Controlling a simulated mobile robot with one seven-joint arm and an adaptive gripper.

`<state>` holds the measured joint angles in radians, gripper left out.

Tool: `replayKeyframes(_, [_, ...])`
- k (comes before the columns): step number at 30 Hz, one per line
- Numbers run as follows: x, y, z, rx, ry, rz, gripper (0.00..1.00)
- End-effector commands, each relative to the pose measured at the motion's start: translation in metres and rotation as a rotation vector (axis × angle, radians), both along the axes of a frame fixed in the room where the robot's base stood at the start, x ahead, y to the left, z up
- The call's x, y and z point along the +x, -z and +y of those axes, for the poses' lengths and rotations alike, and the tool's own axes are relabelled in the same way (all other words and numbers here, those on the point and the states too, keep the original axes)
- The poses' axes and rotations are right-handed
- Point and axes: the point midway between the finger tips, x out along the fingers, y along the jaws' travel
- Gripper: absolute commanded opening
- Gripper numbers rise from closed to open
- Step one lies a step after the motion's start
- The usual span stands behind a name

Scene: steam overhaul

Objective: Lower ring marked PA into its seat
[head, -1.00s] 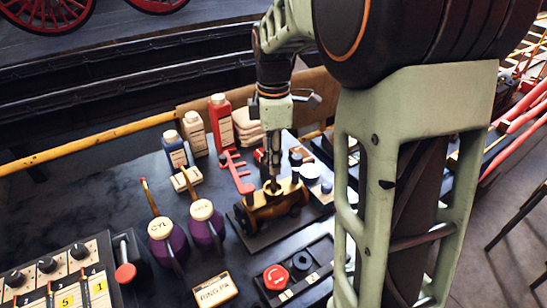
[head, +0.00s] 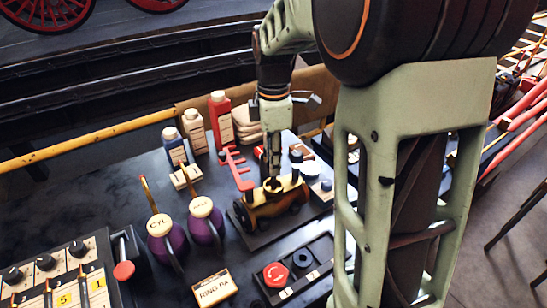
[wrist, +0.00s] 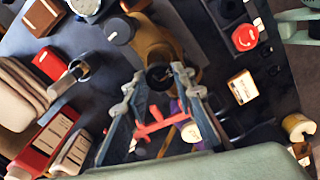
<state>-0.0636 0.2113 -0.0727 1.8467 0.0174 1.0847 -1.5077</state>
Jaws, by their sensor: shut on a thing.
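My gripper (head: 272,178) points straight down over the brass valve body (head: 262,208) on the dark bench. In the wrist view its two fingers (wrist: 158,76) are shut on a small dark ring (wrist: 158,79), which I take for ring PA; no marking on it is readable. The ring is over the upper end of the brass body (wrist: 153,42). Its seat is hidden behind the ring and fingertips, and I cannot tell whether the ring touches it. A card reading RING PA (head: 214,289) lies at the front of the bench.
A red toothed rack (head: 236,168) stands close left of the body. Two purple oil cans (head: 165,243) are further left, with several bottles (head: 195,130) behind. A box with a red button (head: 276,275) is in front.

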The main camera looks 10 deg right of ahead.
Motion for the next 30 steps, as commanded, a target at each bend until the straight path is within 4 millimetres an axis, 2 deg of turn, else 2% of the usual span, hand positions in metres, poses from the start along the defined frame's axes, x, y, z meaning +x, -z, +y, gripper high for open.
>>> replayKeyframes(14, [0.000, 0.003, 0.000, 0.000, 0.000, 0.000, 0.09])
replayKeyframes(30, [0.000, 0.017, 0.000, 0.000, 0.000, -0.001, 0.09])
